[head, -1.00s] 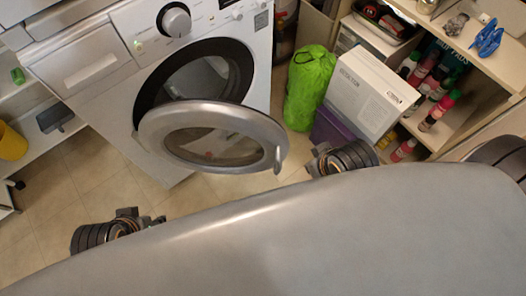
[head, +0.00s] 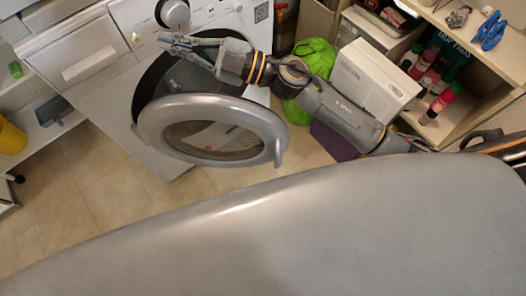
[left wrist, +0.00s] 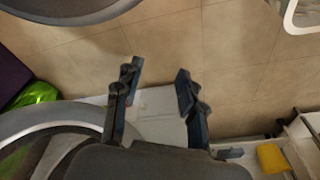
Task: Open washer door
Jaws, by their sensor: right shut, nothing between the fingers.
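The white washer (head: 118,95) stands at the upper left of the head view. Its round grey-rimmed door (head: 262,124) with a glass middle is swung open towards me, and the dark drum opening shows behind it.
A green bag (head: 318,55), a white box (head: 372,80) and a shelf (head: 470,118) with several bottles stand right of the washer. A yellow container (head: 10,138) sits at the far left. The tiled floor (head: 100,205) left of the door is clear.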

